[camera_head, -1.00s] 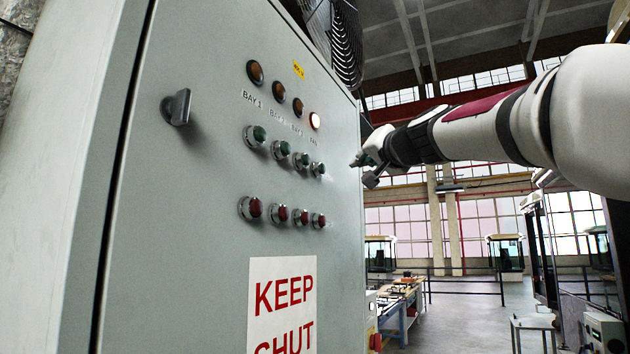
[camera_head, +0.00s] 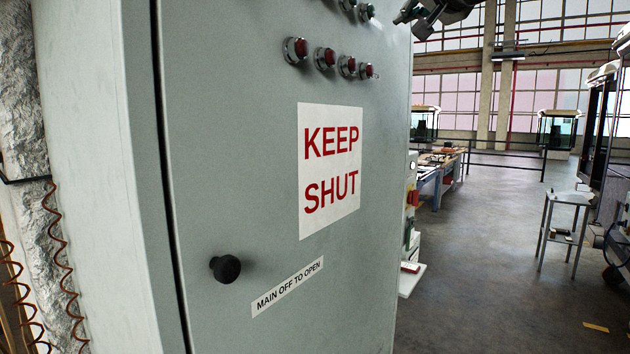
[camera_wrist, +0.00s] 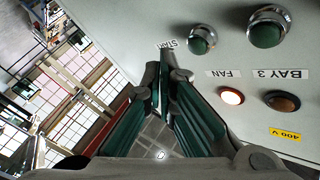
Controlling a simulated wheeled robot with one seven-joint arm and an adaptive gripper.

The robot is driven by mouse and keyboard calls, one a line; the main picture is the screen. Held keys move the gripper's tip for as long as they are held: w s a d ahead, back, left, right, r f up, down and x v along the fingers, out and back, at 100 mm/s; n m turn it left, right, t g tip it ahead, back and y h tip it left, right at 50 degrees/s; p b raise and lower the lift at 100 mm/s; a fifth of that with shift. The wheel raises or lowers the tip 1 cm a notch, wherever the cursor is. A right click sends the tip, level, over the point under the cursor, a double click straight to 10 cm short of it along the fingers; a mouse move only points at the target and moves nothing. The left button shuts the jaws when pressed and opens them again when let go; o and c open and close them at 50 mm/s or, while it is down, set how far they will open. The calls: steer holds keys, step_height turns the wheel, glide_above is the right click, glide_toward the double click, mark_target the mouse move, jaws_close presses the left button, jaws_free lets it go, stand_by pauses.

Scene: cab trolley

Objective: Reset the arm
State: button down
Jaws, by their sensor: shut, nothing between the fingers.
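My gripper (camera_wrist: 163,80) is shut and empty in the wrist view, its green-padded fingers together in front of the panel of a grey cabinet. In the head view only a dark part of my arm's end shows at the top edge, right of the cabinet (camera_head: 230,170). The wrist view is turned over and shows green buttons (camera_wrist: 265,30), a lit lamp (camera_wrist: 231,96) labelled FAN and an unlit amber lamp (camera_wrist: 283,101) labelled BAY 3. I cannot tell whether the fingertips touch the panel.
The cabinet door bears red buttons (camera_head: 296,50), a KEEP SHUT sign (camera_head: 330,170) and a black knob (camera_head: 225,268). A workbench (camera_head: 440,170) and a small stand (camera_head: 565,215) are to the right. The floor (camera_head: 480,270) between is clear.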

steer(key=s+a+f+n+g, duration=0.25)
steer(key=s+f, duration=0.35)
steer(key=f, duration=0.4)
steer(key=s+a+f+n+g, duration=0.1)
steer(key=s+a+f+g, duration=0.3)
steer(key=f, duration=0.5)
steer(key=s+d+f+g+h, duration=0.1)
steer(key=s+d+f+g, duration=0.2)
steer(key=s+f, duration=0.9)
steer(key=s+d+f+n+g+h, duration=0.1)
steer(key=s+d+f+g+h, duration=0.1)
steer(key=s+f, duration=1.1)
step_height(320, 180, down, 2)
steer(key=shift+s+d+f+g, duration=0.2)
steer(key=shift+d+g, duration=0.45)
steer(key=shift+d, duration=0.45)
